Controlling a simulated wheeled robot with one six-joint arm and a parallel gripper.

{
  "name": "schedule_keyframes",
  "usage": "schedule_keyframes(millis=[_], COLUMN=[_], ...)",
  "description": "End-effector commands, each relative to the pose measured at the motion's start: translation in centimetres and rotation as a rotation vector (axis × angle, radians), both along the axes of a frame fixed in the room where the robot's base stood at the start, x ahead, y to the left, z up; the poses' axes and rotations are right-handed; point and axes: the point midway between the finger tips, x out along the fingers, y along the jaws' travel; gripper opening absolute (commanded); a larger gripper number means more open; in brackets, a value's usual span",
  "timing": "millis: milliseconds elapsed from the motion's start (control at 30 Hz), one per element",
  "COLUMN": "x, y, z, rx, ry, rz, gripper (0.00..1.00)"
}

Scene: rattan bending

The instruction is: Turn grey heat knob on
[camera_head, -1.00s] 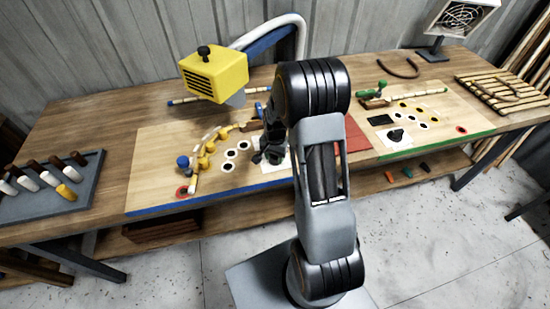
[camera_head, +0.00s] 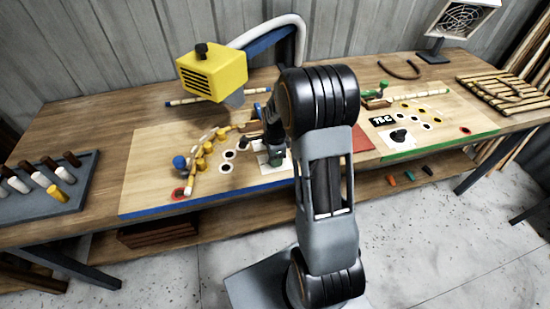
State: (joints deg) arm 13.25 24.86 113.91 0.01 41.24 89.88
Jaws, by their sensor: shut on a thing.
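My gripper (camera_head: 272,147) points down at the right part of the left, blue-edged board (camera_head: 150,187). It is shut on a small grey-green knob (camera_head: 277,159), which I take to be the grey heat knob. The knob stands on a white plate (camera_head: 264,159). My gripper and arm hide much of the knob and plate, so I cannot read the knob's setting. A small dark display (camera_head: 383,120) on the right, green-edged board shows pale characters. A dark knob (camera_head: 399,136) sits on a white plate just below that display.
A yellow heater head (camera_head: 212,72) hangs over the left board. Yellow pegs (camera_head: 208,147) and a blue knob (camera_head: 179,162) stand left of my gripper. A tray (camera_head: 75,202) of handled tools lies at the far left. A fan (camera_head: 458,20) stands at the back right.

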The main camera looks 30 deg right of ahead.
Motion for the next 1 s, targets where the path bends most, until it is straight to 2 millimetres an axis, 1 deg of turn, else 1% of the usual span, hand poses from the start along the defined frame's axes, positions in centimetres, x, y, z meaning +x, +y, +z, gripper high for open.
schedule_keyframes(millis=[200, 400, 633, 1000], x=[0.00, -0.01, -0.01, -0.01], y=[-0.01, -0.01, -0.01, -0.01], z=[-0.02, 0.02, 0.04, 0.06], rx=[0.000, 0.000, 0.000, 0.000], ry=[-0.001, -0.001, -0.001, -0.001], rz=[-0.130, -0.206, -0.243, -0.249], gripper=[0.17, 0.17, 0.17, 0.17])
